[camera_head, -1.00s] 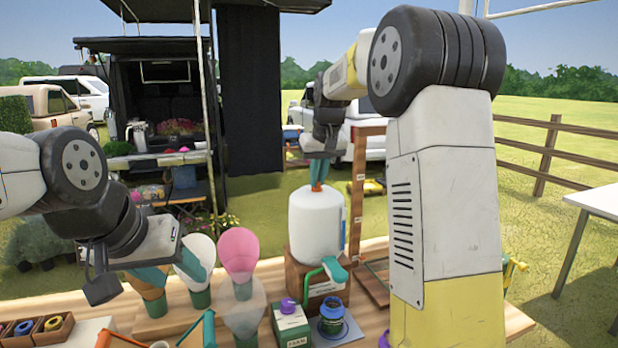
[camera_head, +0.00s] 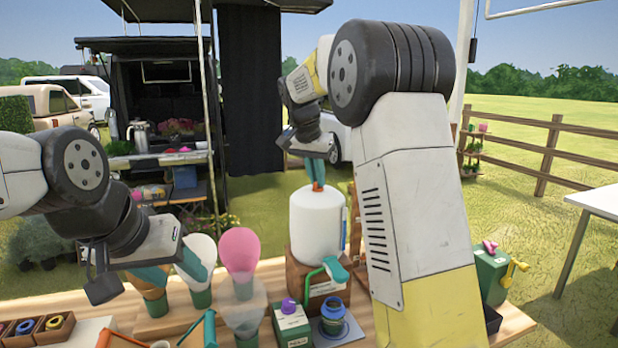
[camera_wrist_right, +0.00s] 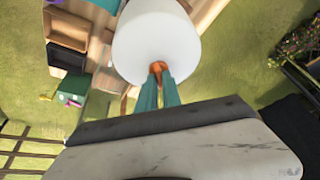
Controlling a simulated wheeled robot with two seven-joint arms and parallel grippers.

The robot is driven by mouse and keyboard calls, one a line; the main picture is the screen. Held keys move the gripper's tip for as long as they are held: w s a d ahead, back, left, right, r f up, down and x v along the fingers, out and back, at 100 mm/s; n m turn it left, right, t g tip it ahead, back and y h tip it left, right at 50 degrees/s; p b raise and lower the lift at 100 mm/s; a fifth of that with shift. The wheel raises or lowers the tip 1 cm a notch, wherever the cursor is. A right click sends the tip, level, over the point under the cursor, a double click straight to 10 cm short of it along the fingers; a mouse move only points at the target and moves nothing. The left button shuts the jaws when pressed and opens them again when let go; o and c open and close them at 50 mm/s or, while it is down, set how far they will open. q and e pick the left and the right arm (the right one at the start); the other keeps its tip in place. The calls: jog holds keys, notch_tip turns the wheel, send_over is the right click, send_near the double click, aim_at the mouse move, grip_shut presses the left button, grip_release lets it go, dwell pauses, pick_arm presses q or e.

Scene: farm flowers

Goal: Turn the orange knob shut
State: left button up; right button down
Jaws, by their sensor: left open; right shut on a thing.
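The orange knob (camera_head: 317,186) sits on top of a white rounded tank (camera_head: 316,222). The knob also shows in the right wrist view (camera_wrist_right: 158,66), at the edge of the white tank (camera_wrist_right: 157,40). My right gripper (camera_head: 316,172) comes down from above, with its teal fingers closed around the knob. In the wrist view its fingertips (camera_wrist_right: 158,78) press on the knob from both sides and partly hide it. My left gripper (camera_head: 150,276) is open and empty at the left, over the table near the wrapped cones.
The tank stands on a wooden box (camera_head: 305,277) with a green spout handle. A green box (camera_head: 291,322), a dark jar (camera_head: 333,318) and a pink cone (camera_head: 239,250) stand close in front. A green canister (camera_head: 491,275) is at the right. My right arm hides part of the table.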

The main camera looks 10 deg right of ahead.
jog(key=m+g+h, duration=0.1)
jog(key=m, duration=0.3)
jog(key=shift+w+a+m, duration=0.1)
jog(key=shift+m, duration=0.2)
jog(key=shift+w+m+g+h, duration=0.15)
jog(key=shift+m+g, duration=0.3)
jog(key=shift+m, duration=0.5)
jog(key=shift+s+m+g+h, duration=0.15)
jog(key=shift+m+g, duration=0.3)
jog(key=shift+m, duration=0.5)
jog(key=shift+w, duration=0.1)
jog(key=c, duration=1.5)
grip_release()
jog(key=v, duration=0.8)
